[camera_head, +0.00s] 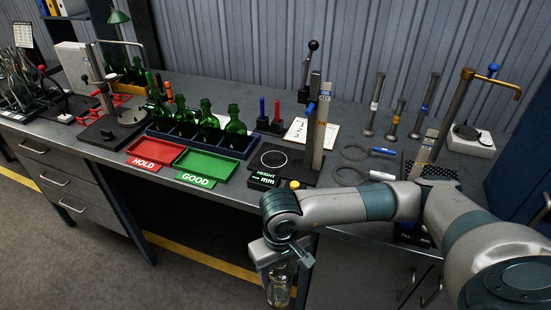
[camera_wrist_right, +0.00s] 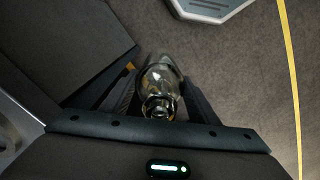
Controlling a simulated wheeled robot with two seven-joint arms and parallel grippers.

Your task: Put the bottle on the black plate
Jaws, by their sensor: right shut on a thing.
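My right gripper (camera_head: 278,262) is shut on a clear glass bottle (camera_head: 279,292) and holds it in the air in front of the bench, below the level of its top. In the right wrist view the bottle (camera_wrist_right: 161,85) sits between the two dark fingers, its neck towards the camera. A black plate (camera_head: 295,176) with a white ring marked on it lies on the bench at the foot of a height gauge post (camera_head: 317,130). Nothing stands on the ring. The bottle is apart from the plate, nearer to me and lower. My left gripper is not in view.
Two ring-ended tools (camera_head: 352,176) lie right of the post. The bench edge lies between bottle and plate.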

